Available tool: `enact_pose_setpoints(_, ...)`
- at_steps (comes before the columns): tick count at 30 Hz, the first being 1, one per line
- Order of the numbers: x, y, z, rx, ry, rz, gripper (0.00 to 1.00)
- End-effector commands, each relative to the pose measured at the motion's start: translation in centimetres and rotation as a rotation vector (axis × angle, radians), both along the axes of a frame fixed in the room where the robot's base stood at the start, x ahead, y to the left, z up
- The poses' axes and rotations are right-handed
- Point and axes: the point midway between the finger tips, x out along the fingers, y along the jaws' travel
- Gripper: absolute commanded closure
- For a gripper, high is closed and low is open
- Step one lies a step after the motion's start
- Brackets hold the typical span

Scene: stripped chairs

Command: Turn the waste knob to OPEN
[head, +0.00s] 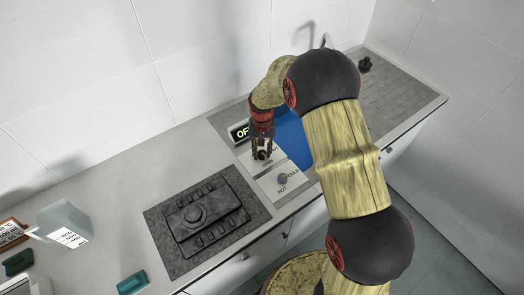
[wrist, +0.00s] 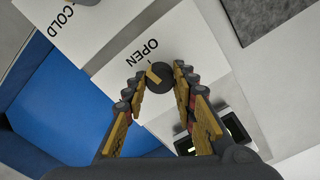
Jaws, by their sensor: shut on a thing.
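The waste knob (wrist: 161,75) is a small dark round knob with a yellow mark, on a white panel (wrist: 185,45) in the wrist view. The word OPEN (wrist: 139,54) is printed beside it. The yellow mark lies on the side of the knob near that word; I cannot tell its exact direction. My gripper (wrist: 160,80) is shut on the knob, one finger on each side. In the head view my gripper (head: 262,155) points down at the panel (head: 267,181) and hides most of the knob.
A HOT/COLD knob (head: 282,178) sits nearer the counter's front edge on the same panel. A lit display (head: 239,132) stands behind my gripper. A blue basin (head: 292,135) lies to the right, a dark keyed panel (head: 205,215) to the left.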

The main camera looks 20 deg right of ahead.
Motion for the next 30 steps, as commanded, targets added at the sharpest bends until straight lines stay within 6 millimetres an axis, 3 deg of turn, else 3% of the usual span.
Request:
enact_pose_setpoints(12,0.01,0.00,0.01,0.000,0.000,-0.170,0.98)
enact_pose_setpoints(28,0.00,0.01,0.00,0.000,0.000,-0.191,0.98)
enact_pose_setpoints(29,0.00,0.01,0.00,0.000,0.000,-0.191,0.71)
enact_pose_setpoints(30,0.00,0.01,0.00,0.000,0.000,-0.190,0.69)
